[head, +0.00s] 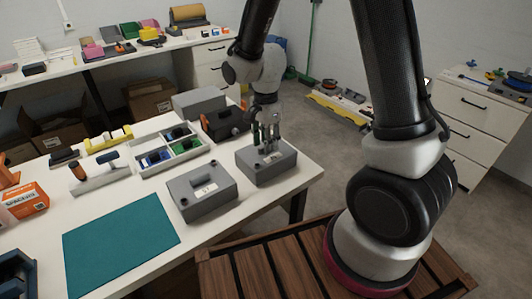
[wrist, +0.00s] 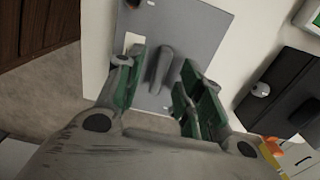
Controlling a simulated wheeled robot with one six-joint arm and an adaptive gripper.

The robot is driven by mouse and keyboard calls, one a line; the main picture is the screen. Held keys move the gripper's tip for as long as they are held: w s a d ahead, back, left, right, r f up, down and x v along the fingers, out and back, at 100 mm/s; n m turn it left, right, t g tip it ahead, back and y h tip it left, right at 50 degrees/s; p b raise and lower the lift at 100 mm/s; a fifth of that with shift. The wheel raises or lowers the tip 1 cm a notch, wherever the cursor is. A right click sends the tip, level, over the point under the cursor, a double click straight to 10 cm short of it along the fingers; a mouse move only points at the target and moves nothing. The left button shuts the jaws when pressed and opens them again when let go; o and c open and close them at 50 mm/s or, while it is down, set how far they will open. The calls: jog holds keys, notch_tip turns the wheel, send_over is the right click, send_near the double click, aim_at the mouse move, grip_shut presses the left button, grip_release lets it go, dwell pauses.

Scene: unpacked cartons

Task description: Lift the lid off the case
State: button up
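A grey case (head: 262,172) stands near the right end of the white table, its flat grey lid (wrist: 190,22) on top. A raised bar handle (wrist: 160,70) sits on the lid, beside a pale label. My gripper (head: 267,148) points down over this case. In the wrist view my gripper (wrist: 162,65) has its green-padded fingers apart, one on each side of the handle, with visible gaps. I cannot tell how far above the lid the fingertips are. A second, similar grey case (head: 202,193) with a white label stands to the left, nearer the front.
A divided grey tray (head: 148,170) with blue and green items lies left of the cases. A black-and-orange case (head: 225,122) and a grey box (head: 198,102) stand behind. A teal mat (head: 120,243) covers the front left. The table's right edge is close to the case.

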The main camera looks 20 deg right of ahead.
jog(key=shift+f, duration=0.4)
grip_shut()
notch_tip(320, 180, up, 10)
dwell(0.4)
